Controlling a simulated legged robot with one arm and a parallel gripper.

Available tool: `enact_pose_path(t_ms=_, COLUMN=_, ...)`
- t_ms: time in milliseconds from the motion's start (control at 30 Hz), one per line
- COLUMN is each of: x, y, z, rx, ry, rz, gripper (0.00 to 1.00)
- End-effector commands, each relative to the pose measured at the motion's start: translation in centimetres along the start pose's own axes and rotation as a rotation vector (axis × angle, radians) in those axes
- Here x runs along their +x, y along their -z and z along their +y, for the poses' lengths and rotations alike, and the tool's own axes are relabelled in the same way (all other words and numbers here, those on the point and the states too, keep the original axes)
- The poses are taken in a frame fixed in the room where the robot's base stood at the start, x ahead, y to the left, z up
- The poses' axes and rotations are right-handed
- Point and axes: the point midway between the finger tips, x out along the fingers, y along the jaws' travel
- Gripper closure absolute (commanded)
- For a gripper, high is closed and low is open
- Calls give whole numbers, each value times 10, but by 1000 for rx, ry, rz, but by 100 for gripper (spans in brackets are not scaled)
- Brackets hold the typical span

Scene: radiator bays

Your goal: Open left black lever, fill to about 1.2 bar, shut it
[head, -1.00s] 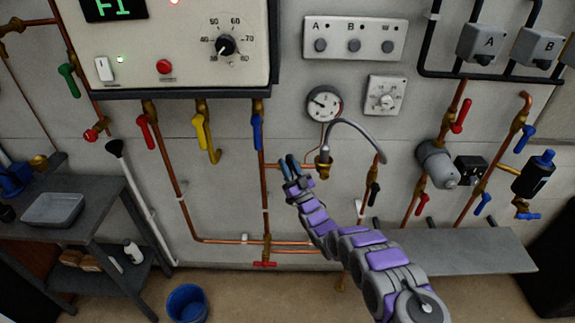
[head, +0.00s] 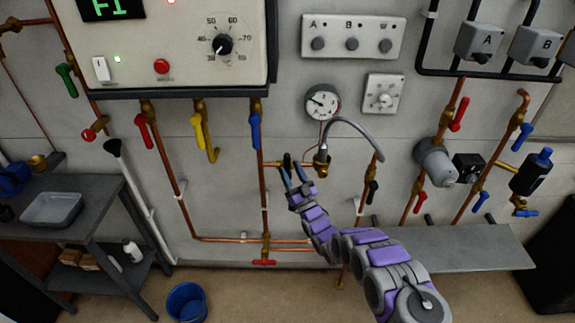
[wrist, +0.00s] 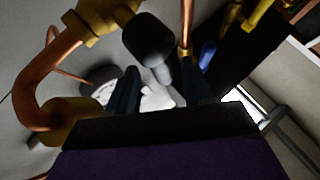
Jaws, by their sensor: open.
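The left black lever shows in the wrist view as a dark rounded handle (wrist: 150,42) on a brass valve. Its end points toward the gap between my open fingers (wrist: 160,88). I cannot tell whether they touch it. In the head view my gripper (head: 294,173) is just below the brass fitting at the left end of the grey hose (head: 352,127), and the lever is hard to make out there. The right black lever (head: 373,191) hangs below the hose's right end. The round pressure gauge (head: 322,102) is above; its reading is too small to tell.
A blue lever (head: 255,132) on a copper pipe is close to my gripper's left. The boiler panel (head: 170,45) overhangs at upper left. A grey shelf (head: 460,250) is at lower right. A bench and a blue bucket (head: 187,302) are at left.

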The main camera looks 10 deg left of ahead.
Motion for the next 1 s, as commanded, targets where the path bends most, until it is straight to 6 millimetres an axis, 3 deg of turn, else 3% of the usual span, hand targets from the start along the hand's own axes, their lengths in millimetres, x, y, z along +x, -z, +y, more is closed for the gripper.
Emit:
enact_pose_path(t_ms=500, x=-117, y=-2, z=1, rx=1, ry=-4, rz=-4, gripper=49)
enact_pose_path(t_ms=733, x=-137, y=-2, z=2, rx=0, ry=-3, rz=-3, gripper=49)
enact_pose_path(t_ms=1000, x=-143, y=-3, z=0, rx=0, ry=0, rz=-3, gripper=49)
